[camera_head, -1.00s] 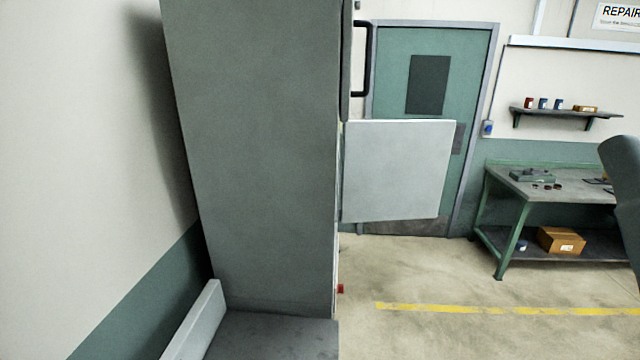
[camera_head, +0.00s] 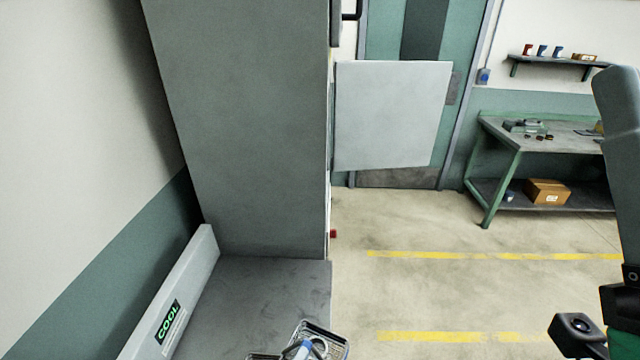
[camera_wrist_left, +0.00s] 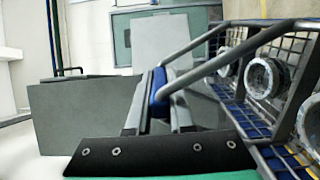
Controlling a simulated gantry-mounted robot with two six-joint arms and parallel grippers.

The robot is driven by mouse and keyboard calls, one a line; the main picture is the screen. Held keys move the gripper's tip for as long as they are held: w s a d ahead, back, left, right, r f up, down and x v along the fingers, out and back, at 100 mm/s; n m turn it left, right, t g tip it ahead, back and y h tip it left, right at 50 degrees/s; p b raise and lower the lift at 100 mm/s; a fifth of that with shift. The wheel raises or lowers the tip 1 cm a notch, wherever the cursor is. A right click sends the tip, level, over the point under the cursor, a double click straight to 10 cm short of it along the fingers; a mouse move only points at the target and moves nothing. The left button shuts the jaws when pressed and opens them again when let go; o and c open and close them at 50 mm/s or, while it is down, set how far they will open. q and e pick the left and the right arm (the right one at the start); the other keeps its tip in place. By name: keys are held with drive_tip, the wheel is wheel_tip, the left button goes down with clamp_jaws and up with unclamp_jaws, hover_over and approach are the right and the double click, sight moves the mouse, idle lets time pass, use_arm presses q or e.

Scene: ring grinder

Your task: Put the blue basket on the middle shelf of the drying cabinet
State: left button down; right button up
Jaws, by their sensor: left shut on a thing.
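The blue basket (camera_head: 325,335) is a wire basket at the bottom edge of the head view, partly cut off. In the left wrist view the wire basket (camera_wrist_left: 245,85) has blue trim along its bottom and metal rings inside. My left gripper (camera_wrist_left: 160,108) is shut on the blue grip of its handle. The drying cabinet (camera_head: 240,120) is the tall grey body in the head view, seen from its side. A pale door panel (camera_head: 390,115) stands open on its right. Its shelves are hidden. My right gripper is out of view; its arm shows at the right.
A grey bench (camera_head: 265,290) with a pale upright board reading COOL (camera_head: 168,325) stands in front of the cabinet. The floor (camera_head: 440,290) to the right is clear. A green workbench (camera_head: 550,150) with a cardboard box (camera_head: 547,191) stands farther back.

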use_arm(q)
drive_tip(key=shift+s+d+m+g+h+b, duration=1.2)
drive_tip(key=shift+s+d, duration=1.85)
drive_tip(key=shift+d, duration=2.6)
drive_tip(key=s+a+r+n+t+y+p, duration=0.1)
drive_tip(key=a+r+y+p, duration=0.1)
drive_tip(key=a+r+p, duration=0.3)
drive_tip(key=s+a+r+n+t+y+p, duration=0.1)
drive_tip(key=a+r+p, duration=0.4)
drive_tip(key=a+p, duration=0.7)
drive_tip(key=s+a+r+n+t+y+p, duration=0.1)
drive_tip(key=a+r+n+t+y+p, duration=0.1)
drive_tip(key=a+r+p, duration=0.4)
drive_tip(key=a+n+y+p, duration=0.1)
drive_tip(key=a+p, duration=0.2)
drive_tip(key=a, duration=0.1)
drive_tip(key=shift+a, duration=0.2)
